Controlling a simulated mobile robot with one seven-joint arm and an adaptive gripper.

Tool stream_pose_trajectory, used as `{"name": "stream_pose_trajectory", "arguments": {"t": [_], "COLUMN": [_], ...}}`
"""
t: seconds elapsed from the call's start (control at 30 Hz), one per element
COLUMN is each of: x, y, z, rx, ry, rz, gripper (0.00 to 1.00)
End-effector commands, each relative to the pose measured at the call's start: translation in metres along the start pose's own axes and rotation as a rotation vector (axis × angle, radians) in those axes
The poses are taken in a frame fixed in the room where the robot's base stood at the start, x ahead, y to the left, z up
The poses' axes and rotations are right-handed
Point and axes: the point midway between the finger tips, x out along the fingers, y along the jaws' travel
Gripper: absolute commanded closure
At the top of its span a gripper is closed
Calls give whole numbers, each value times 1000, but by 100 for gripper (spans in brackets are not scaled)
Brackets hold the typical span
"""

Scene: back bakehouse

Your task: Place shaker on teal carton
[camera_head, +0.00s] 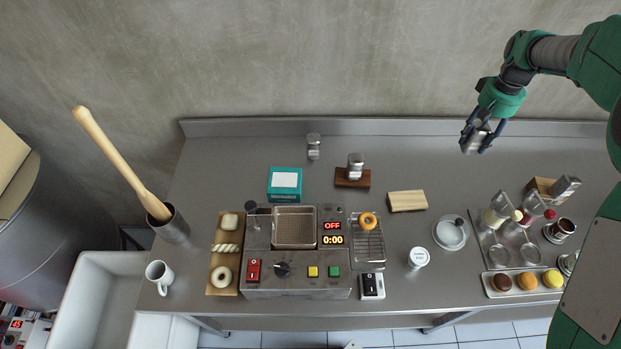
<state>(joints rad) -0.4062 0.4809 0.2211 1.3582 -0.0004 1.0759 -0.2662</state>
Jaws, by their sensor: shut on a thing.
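The teal carton (272,188) stands on the steel worktop left of centre, with a pale label on its top. Nothing rests on it. My gripper (476,140) is at the upper right, shut on a small silvery shaker (472,141), and appears to hold it above the back of the worktop. The shaker looks tilted, and the fingers partly hide it. The gripper is well to the right of the carton. A similar silvery shaker (314,147) stands behind the carton, and another (355,167) stands on a dark wooden block (345,181).
A fryer (297,290) with OFF and 0:00 displays stands in front of the carton. A pale wooden block (407,201) lies right of centre. A bottle tray (488,240) is at the right. The worktop's back right is fairly clear, with a raised edge (400,128) behind.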

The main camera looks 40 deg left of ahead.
Motion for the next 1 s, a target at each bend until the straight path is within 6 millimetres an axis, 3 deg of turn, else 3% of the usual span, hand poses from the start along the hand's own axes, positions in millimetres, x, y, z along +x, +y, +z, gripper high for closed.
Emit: {"name": "stream_pose_trajectory", "arguments": {"t": [0.37,0.67,1.0], "x": [3,3,3], "y": [-98,-213,-345], "z": [-18,-26,-15], "rx": [-23,-40,-60], "ry": [-5,-5,-4], "rz": [-2,-3,-4], "gripper": [100,100,100]}}
